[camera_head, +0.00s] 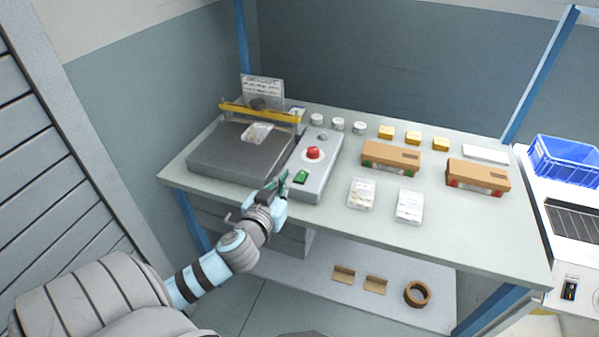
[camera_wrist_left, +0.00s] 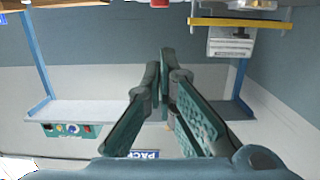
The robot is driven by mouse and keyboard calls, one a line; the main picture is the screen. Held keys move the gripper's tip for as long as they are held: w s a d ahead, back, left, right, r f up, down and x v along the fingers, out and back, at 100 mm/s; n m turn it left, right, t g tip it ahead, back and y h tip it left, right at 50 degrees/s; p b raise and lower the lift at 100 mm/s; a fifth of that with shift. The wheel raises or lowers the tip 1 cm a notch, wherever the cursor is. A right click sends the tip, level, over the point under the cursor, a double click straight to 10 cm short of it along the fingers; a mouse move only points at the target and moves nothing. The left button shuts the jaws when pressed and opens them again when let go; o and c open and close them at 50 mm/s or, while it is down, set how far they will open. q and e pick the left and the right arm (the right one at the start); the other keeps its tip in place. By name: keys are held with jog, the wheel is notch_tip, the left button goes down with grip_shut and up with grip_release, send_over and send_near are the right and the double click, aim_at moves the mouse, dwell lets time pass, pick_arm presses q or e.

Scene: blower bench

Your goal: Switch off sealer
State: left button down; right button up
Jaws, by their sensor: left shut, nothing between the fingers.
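The sealer has a dark flat bed (camera_head: 225,158) with a yellow bar (camera_head: 250,112) across its back. Its grey control box (camera_head: 328,160) stands at the right, carrying a red mushroom button (camera_head: 313,153), a grey knob (camera_head: 321,137) and a green switch (camera_head: 301,176) near the front. My left gripper (camera_head: 283,184) is shut and empty, just left of and in front of the green switch; contact cannot be told. In the left wrist view the shut fingers (camera_wrist_left: 163,75) point ahead, with the yellow bar (camera_wrist_left: 235,22) at upper right. The switch's position is too small to read. My right gripper is out of view.
A clear pouch (camera_head: 257,132) lies on the sealer bed, with a sign (camera_head: 262,88) behind. Right of the control box are white jars (camera_head: 338,124), yellow boxes (camera_head: 413,138), brown cartons (camera_head: 390,158) and white packets (camera_head: 409,206). The bench front right is clear.

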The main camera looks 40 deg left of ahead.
pick_arm(q)
send_over(299, 179)
jog(key=shift+s+d+f, duration=0.15)
jog(key=shift+s+f, duration=0.05)
jog(key=shift+f, duration=0.45)
jog(key=f+b, duration=0.1)
jog(key=f, duration=0.2)
jog(key=shift+w, duration=0.2)
jog(key=shift+f+b, duration=0.45)
jog(key=shift+f, duration=0.05)
